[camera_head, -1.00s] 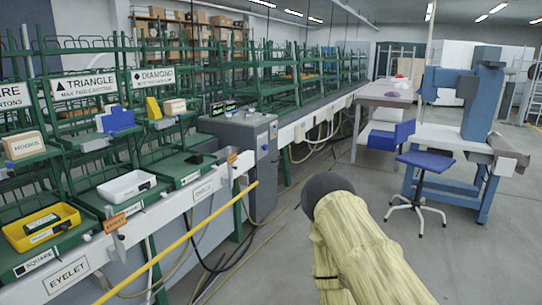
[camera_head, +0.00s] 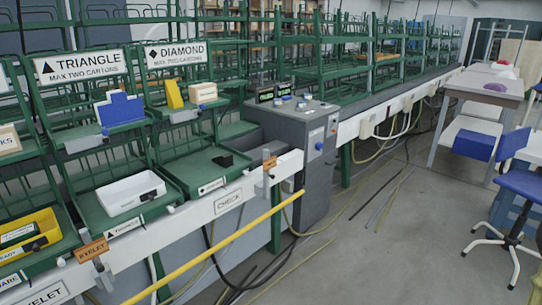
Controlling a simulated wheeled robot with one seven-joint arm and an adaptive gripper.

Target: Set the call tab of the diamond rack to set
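The diamond rack is a green wire rack under a white sign (camera_head: 176,54) reading DIAMOND. Its upper shelf holds a yellow upright piece (camera_head: 174,95) and a tan box (camera_head: 203,93). Its lower green tray (camera_head: 190,170) holds a small black object (camera_head: 224,161). A small grey-and-dark fitting (camera_head: 184,116) sits on the upper shelf's front edge. My gripper is not in view.
The triangle rack, under its sign (camera_head: 82,66), stands at left with a blue holder (camera_head: 120,109) and white bin (camera_head: 130,191). A yellow bar (camera_head: 215,245) runs before the white rail. A grey cabinet (camera_head: 300,150) stands right of the racks. Cables cross the floor.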

